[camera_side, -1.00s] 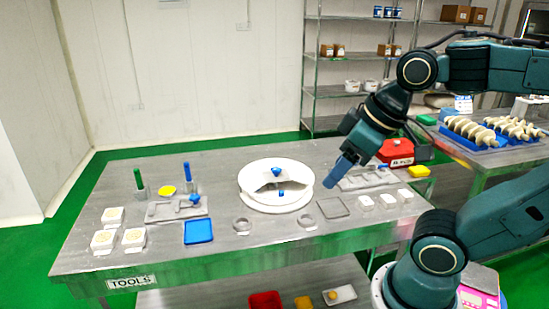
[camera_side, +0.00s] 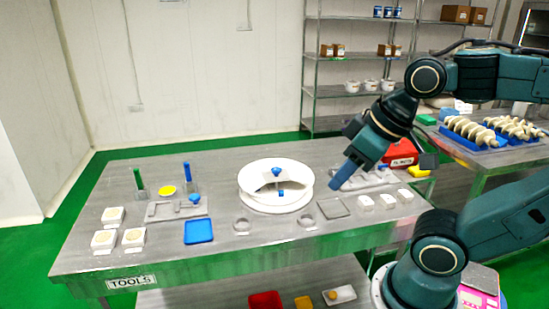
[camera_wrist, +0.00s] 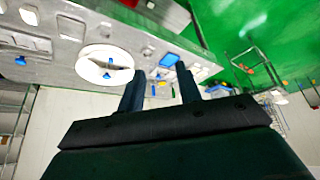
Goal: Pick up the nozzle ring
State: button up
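Two small clear-grey rings lie flat near the front edge of the steel table in the side view: a left ring (camera_side: 242,225) and a right ring (camera_side: 308,220). I cannot tell which is the nozzle ring. My gripper (camera_side: 334,186) hangs above the table, up and right of both rings in the side view. In the wrist view my gripper (camera_wrist: 160,69) has its two fingers clearly apart with nothing between them. The rings are too small to make out surely in the wrist view.
A white round bowl unit (camera_side: 276,186) with blue parts stands behind the rings. A blue tray (camera_side: 198,231) lies left of them, and a grey square frame (camera_side: 333,208) lies right. Small white blocks (camera_side: 388,201) and a red box (camera_side: 402,153) are farther right.

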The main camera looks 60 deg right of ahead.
jog(key=shift+w, duration=0.1)
jog(key=m+g, duration=0.6)
jog(key=m, duration=1.2)
send_over(300, 215)
notch_tip(300, 215, down, 17)
jog(key=shift+f, duration=0.2)
jog(key=shift+f, duration=4.25)
jog(key=shift+f, duration=0.1)
jog(key=shift+a+f, duration=0.1)
jog(key=shift+f, duration=2.4)
